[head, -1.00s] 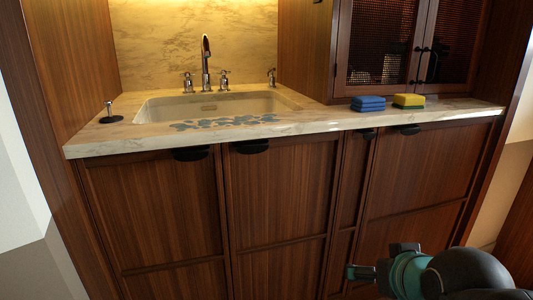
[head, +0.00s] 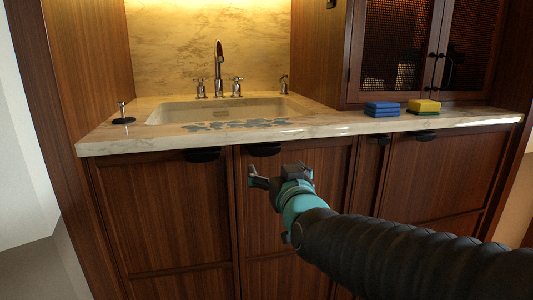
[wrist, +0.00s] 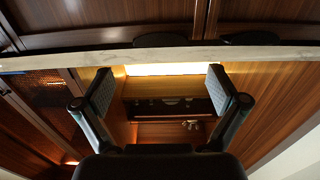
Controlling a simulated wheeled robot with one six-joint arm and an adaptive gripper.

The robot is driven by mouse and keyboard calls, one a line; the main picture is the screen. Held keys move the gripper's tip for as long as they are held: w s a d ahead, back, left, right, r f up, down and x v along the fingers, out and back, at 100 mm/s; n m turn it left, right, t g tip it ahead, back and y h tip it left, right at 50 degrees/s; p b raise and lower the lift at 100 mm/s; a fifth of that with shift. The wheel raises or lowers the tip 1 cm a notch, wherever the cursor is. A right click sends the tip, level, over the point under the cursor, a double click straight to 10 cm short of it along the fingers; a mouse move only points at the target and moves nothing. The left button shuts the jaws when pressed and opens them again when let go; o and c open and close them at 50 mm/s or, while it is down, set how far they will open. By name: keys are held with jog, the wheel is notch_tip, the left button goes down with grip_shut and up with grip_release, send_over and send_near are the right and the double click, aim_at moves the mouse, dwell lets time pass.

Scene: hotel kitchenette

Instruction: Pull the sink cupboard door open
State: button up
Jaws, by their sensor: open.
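Two dark wood doors stand shut under the sink: a left door (head: 165,215) and a right door (head: 262,225). The left one has a black cup handle (head: 202,155) at its top, and the right one has a similar handle (head: 263,149). Which one is the sink cupboard door I cannot tell for certain. My gripper (head: 252,176) is in front of the right door, a little below its handle and apart from it. The wrist view, upside down, shows my gripper (wrist: 160,88) with fingers wide apart and nothing between them. Two dark handles show there along the counter edge.
The marble counter (head: 330,128) overhangs the doors. It carries a sink (head: 220,110) with a faucet (head: 218,65), blue sponges (head: 381,109) and a yellow sponge (head: 424,106). More shut doors with handles (head: 400,137) lie to the right.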

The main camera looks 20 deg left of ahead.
aim_at(265, 153)
jog(key=p+x, duration=0.1)
jog(key=x, duration=0.9)
jog(key=shift+w, duration=0.2)
jog(key=c, duration=1.2)
jog(key=shift+d, duration=0.15)
jog(key=shift+c, duration=1.3)
jog(key=shift+s, duration=0.1)
jog(key=shift+s, duration=0.15)
